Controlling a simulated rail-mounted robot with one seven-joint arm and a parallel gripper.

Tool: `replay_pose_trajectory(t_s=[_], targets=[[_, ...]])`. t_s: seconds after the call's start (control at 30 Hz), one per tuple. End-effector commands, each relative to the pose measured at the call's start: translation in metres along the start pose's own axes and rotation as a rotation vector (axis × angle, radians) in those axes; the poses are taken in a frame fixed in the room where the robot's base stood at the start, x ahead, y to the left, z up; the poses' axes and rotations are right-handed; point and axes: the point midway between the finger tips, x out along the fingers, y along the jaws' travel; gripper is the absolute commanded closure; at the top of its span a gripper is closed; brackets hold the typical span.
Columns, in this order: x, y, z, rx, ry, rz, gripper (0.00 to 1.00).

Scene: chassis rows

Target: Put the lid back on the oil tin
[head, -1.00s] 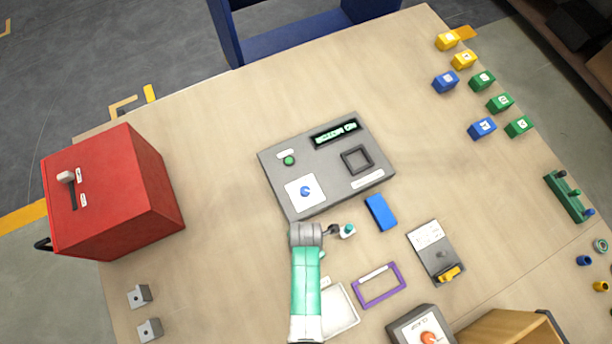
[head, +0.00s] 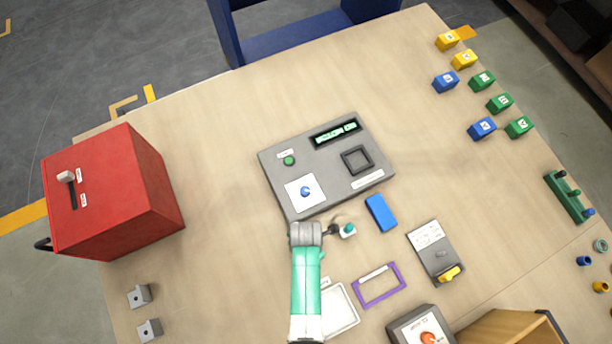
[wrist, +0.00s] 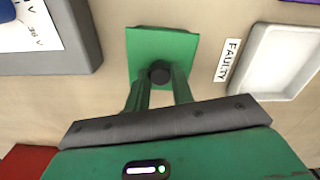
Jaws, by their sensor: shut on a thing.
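In the wrist view, my gripper (wrist: 160,88) is shut on the black knob (wrist: 160,72) in the middle of a square green lid (wrist: 160,45). The lid lies below the fingertips, with its near part hidden by the fingers. I cannot tell whether the oil tin is under the lid; no separate tin body is clearly visible. In the head view, my arm covers the gripper and the lid, just in front of the grey panel's near left corner.
The grey panel (head: 327,180) lies just beyond my arm. A white tray (head: 342,312), marked by a FAULTY label (wrist: 228,60), lies to the right. A purple frame (head: 378,286), blue block (head: 380,212) and red box (head: 120,195) stand around. Table between red box and arm is clear.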

Motion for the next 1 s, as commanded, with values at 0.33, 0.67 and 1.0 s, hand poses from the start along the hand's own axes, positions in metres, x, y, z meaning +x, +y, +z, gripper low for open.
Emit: replay_pose_trajectory(t_s=[0.33,0.67,1.0], targets=[[0.0006,-0.0001,-0.0001,0.000,0.000,0.000,0.99],[0.0006,-0.0001,-0.0001,0.000,0.000,0.000,0.51],[0.0007,-0.0002,-0.0001,0.000,0.000,0.000,0.29]])
